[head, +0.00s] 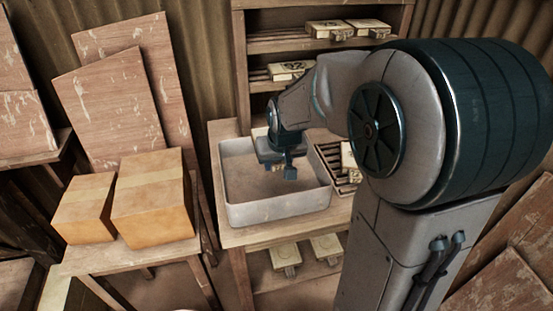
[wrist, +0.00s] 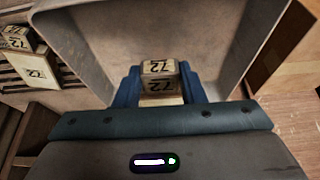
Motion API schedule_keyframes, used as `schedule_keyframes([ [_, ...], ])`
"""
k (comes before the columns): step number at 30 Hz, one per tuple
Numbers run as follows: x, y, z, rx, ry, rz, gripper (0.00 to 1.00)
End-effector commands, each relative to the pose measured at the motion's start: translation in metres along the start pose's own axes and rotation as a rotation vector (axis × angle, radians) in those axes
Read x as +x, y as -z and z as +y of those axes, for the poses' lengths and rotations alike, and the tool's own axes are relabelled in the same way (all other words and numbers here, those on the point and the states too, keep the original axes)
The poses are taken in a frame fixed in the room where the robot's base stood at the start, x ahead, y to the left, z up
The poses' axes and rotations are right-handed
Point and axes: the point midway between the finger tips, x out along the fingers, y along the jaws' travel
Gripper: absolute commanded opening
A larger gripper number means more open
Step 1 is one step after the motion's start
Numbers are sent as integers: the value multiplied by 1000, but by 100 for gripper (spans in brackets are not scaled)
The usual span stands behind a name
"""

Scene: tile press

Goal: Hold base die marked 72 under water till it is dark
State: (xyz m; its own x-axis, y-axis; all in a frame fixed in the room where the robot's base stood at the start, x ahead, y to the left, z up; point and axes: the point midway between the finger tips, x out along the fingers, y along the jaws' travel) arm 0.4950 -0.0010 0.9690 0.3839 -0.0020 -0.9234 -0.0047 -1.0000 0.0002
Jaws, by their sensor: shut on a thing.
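My gripper (head: 290,174) reaches down into the grey basin (head: 280,210) in the head view. In the wrist view my gripper (wrist: 158,88) is shut on a small block, the base die marked 72 (wrist: 160,68), with a blue finger on each side. The die's visible faces look pale tan with dark numerals. The basin (wrist: 75,45) surrounds it in the wrist view. No clear water line shows, so I cannot tell whether the die is under water. In the head view the held die is hard to make out.
A slatted rack (head: 335,172) with pale blocks stands right of the basin; blocks marked 72 (wrist: 37,73) show left in the wrist view. Cardboard boxes (head: 152,200) stand on a stool at left. More blocks (head: 285,256) lie on the lower shelf, and a shelf unit (head: 241,75) stands behind.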

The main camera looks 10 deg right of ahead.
Motion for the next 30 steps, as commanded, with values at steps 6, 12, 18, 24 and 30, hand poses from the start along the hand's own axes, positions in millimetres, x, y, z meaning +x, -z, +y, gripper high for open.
schedule_keyframes([
  [6,23,-10,-1,-1,1,0,0],
  [12,42,-17,-2,-4,2,1,0],
  [18,60,-24,-3,-5,2,1,0],
  [24,78,-32,-2,-4,2,1,0],
  [30,96,-39,-2,-5,2,2,1],
])
